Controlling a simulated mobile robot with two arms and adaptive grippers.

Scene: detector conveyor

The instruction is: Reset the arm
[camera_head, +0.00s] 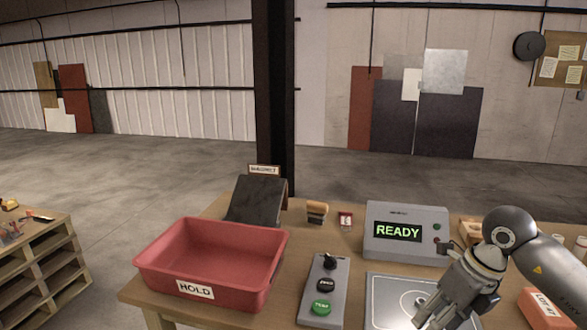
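My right arm comes in from the right, and its gripper (434,317) points down and to the left over a light square plate (387,300) marked with a circle. The fingertips are small and reach close to the bottom edge of the view, so I cannot tell whether they are open or shut. I see no object clearly held in them. My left gripper is not in view.
On the wooden table (228,208) stand a red HOLD bin (220,255), a button box (325,290), a grey detector (407,234) reading READY, a dark chute (256,201) and an orange LOT box (540,308). A pallet stack (45,268) stands left.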

